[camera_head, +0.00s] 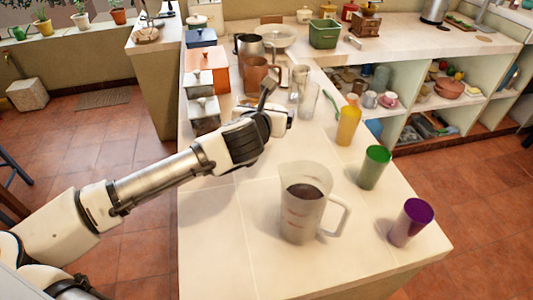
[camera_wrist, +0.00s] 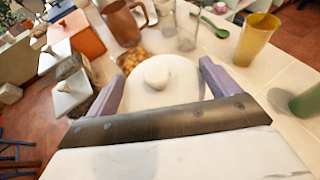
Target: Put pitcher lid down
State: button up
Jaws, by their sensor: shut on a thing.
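The pitcher lid (camera_wrist: 157,73) is white and rounded with a knob on top. In the wrist view it sits between the purple-grey fingers of my gripper (camera_wrist: 162,88), which is shut on it. In the head view my gripper (camera_head: 279,119) is over the middle of the counter, and the lid is hard to tell apart from it. I cannot tell whether the lid touches the counter. A frosted pitcher (camera_head: 304,218) with a dark content stands without a lid at the near end, to the right of my gripper.
Yellow (camera_head: 348,124), green (camera_head: 374,168) and purple (camera_head: 410,224) cups line the right edge. A copper pitcher (camera_head: 257,78), clear glasses (camera_head: 308,100) and canisters (camera_head: 206,84) stand behind. A bowl of brown bits (camera_wrist: 133,57) is beyond the lid. Counter left of the frosted pitcher is clear.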

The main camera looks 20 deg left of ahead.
aim_at(268, 161)
notch_tip(268, 161, down, 13)
jog(key=shift+f+p, duration=0.1)
jog(key=shift+p, duration=0.75)
jog(key=shift+f, duration=0.4)
jog(key=shift+f, duration=0.1)
jog(key=shift+f, duration=0.15)
jog(key=o, duration=0.5)
jog(key=shift+b, duration=0.3)
jog(key=shift+o, duration=1.2)
